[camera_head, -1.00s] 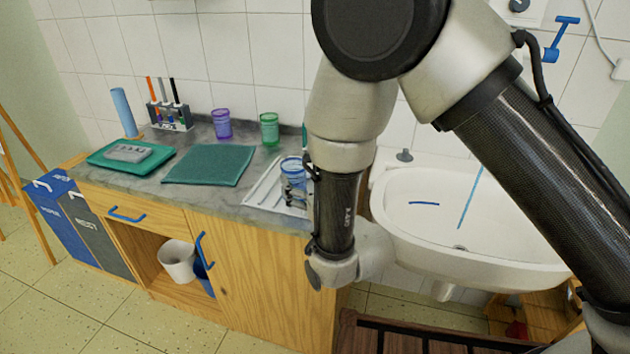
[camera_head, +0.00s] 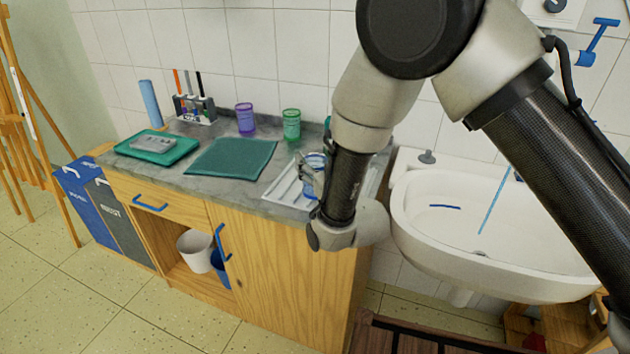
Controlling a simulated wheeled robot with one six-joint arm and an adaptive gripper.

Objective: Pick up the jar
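A blue see-through jar (camera_head: 316,161) stands at the white ribbed draining tray (camera_head: 284,188) on the counter, partly hidden by my arm. A purple jar (camera_head: 245,120) and a green jar (camera_head: 291,125) stand upright farther back, near the tiled wall. My gripper (camera_head: 306,178) is at the blue jar, mostly hidden behind my wrist; small grey finger parts show in front of the jar. I cannot tell whether the fingers touch it or how far they are closed.
A white sink (camera_head: 455,250) is right of the counter. On the counter (camera_head: 190,181) lie a dark green mat (camera_head: 230,158) and a green tray (camera_head: 158,150) with a grey block. A brush holder (camera_head: 194,108) and a blue roll (camera_head: 151,104) stand behind. An easel stands at far left.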

